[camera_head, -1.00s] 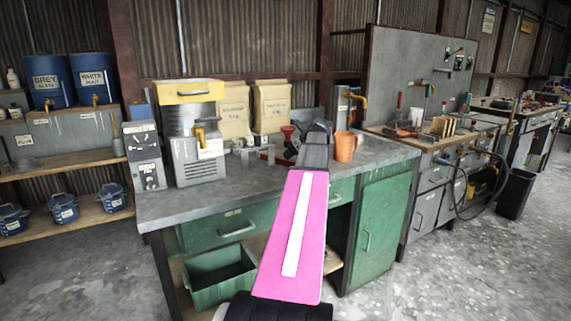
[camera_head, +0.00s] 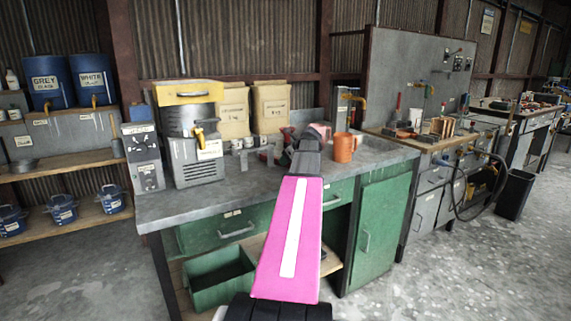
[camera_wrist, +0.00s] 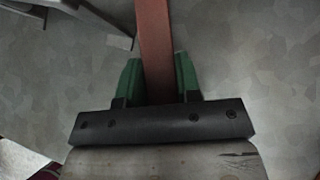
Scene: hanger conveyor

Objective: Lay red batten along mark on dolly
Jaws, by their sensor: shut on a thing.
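The red batten (camera_wrist: 155,40) is a flat reddish-brown strip in the wrist view. It runs from the top edge down between the two green fingers of my gripper (camera_wrist: 157,80), which is shut on it. Its far end is cut off by the frame, and its near end is hidden at the gripper's dark crossbar. Grey mottled floor shows behind it. In the head view my pink arm reaches away over the bench, and I cannot make out the fingers or the batten there. I cannot identify the dolly or its mark in either view.
The grey-topped bench (camera_head: 225,204) carries a yellow-topped machine (camera_head: 190,130), paper sacks (camera_head: 270,105) and an orange mug (camera_head: 344,148) close to my arm's far end. A black bin (camera_head: 514,195) stands at right. Open floor lies at front right.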

